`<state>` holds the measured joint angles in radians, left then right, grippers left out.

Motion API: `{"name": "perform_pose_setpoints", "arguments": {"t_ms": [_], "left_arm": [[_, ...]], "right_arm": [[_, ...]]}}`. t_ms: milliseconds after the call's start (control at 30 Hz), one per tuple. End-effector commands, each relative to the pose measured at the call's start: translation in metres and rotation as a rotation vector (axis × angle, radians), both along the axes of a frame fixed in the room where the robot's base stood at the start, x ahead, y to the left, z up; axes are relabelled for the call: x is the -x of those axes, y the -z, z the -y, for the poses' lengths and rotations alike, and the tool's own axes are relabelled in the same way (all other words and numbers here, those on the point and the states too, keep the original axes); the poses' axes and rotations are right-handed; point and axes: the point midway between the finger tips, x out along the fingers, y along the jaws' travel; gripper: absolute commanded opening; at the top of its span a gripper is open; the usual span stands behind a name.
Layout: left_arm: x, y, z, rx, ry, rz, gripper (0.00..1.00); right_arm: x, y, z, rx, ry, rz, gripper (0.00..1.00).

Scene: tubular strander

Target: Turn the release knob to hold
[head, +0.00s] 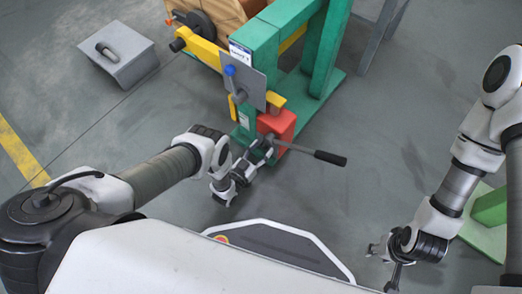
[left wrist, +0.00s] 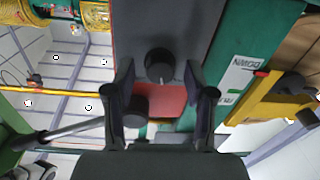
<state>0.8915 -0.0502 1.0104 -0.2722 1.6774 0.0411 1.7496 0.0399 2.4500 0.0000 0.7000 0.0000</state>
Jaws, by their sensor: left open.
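A round black knob (left wrist: 158,65), which I take to be the release knob, shows in the left wrist view on a dark grey face above a red part (left wrist: 165,98). A pale line marks its front. My left gripper (left wrist: 160,80) is open, with one finger on each side of the knob; I cannot tell whether they touch it. In the head view my left gripper (head: 262,147) is at the red unit (head: 279,124) on the green stand (head: 258,45) and hides the knob. My right gripper (head: 380,266) looks open and empty, away to the right.
A long lever with a black grip (head: 330,158) sticks out right from the red unit, close to my left gripper. A grey plate (head: 243,82) with a blue-topped handle stands above. A grey box (head: 119,55) is on the floor at left. Floor right of the lever is clear.

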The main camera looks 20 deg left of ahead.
Motion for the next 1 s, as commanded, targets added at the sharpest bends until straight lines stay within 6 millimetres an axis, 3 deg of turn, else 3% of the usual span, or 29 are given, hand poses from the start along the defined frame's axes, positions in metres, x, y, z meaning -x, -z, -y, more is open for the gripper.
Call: {"name": "perform_pose_setpoints", "arguments": {"t_ms": [167, 333, 667, 1000], "left_arm": [[-0.0001, -0.0004, 0.0001, 0.001, 0.000, -0.001, 0.55], [0.0001, -0.0004, 0.0000, 0.001, 0.000, -0.001, 0.00], [0.0001, -0.0002, 0.0002, 0.016, 0.000, -0.007, 0.00], [0.0000, 0.0004, 0.0000, 0.167, 0.000, -0.062, 0.00]], "right_arm": [[-0.0002, -0.0006, 0.0000, 0.000, 0.000, 0.000, 0.40], [-0.0003, -0.0006, 0.0000, 0.000, 0.000, 0.001, 0.40], [-0.0003, -0.0001, 0.0000, 0.000, 0.000, 0.001, 0.40], [-0.0002, 0.0034, 0.0000, 0.000, 0.000, 0.001, 0.40]]}}
